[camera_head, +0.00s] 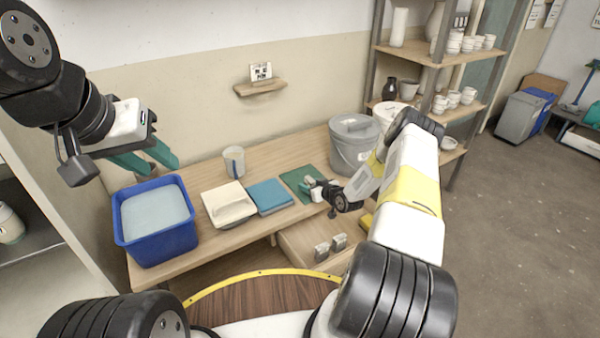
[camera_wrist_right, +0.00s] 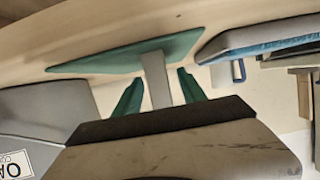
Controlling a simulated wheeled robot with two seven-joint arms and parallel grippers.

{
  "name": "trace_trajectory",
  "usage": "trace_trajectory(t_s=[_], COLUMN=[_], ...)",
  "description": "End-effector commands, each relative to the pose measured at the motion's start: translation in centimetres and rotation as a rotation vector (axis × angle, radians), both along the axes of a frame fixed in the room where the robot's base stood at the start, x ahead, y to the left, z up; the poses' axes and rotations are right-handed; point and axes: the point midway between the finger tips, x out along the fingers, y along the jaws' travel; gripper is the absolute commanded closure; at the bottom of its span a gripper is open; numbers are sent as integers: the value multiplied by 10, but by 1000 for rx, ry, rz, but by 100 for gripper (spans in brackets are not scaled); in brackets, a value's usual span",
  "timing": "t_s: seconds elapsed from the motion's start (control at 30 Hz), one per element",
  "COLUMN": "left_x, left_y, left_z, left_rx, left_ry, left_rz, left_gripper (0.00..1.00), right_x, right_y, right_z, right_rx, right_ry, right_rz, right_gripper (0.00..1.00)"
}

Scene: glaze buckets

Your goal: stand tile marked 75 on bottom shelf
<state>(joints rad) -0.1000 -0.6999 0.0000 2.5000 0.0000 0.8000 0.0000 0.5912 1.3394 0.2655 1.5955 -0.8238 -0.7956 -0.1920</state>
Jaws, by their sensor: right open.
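In the right wrist view a pale, narrow flat piece (camera_wrist_right: 155,80), possibly the tile, shows between the two green fingers of my right gripper (camera_wrist_right: 160,91). It meets or overlaps the green mat (camera_wrist_right: 125,56); I cannot tell whether the fingers touch it. No number is readable on it. In the head view my right gripper (camera_head: 308,184) is open at the green mat (camera_head: 293,178) on the table. My left gripper (camera_head: 150,160) is open and empty, above the blue tub (camera_head: 157,245). The shelf rack (camera_head: 425,57) stands at the right, holding pots; its lowest part is partly hidden by my right arm.
A grey lidded bucket (camera_head: 350,150) stands right of the mat. Two small grey pieces (camera_head: 322,251) (camera_head: 339,242) stand lower in front. A card (camera_head: 261,71) sits on a wall ledge (camera_head: 260,89).

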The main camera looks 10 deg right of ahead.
Motion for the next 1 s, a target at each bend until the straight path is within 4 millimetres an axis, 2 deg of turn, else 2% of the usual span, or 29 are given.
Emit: trace_trajectory(t_s=[0.23, 0.27, 0.4, 0.5, 0.87, 1.0], left_x=[0, 0, 0, 0, 0, 0], left_y=[0, 0, 0, 0, 0, 0], left_z=[0, 0, 0, 0, 0, 0], left_rx=[0, 0, 0, 0, 0, 0], left_ry=[0, 0, 0, 0, 0, 0], left_rz=[0, 0, 0, 0, 0, 0], left_gripper=[64, 64, 64, 64, 64, 64], right_x=[2, 2, 2, 2, 2, 3], right_y=[1, 1, 1, 1, 1, 1], right_z=[-1, -1, -1, -1, 0, 6], right_rx=[1, 1, 1, 1, 0, -1], right_ry=[1, 1, 1, 1, 0, -1], right_rz=[0, 0, 0, 0, 0, 0], right_gripper=[51, 55, 83, 100, 100, 100])
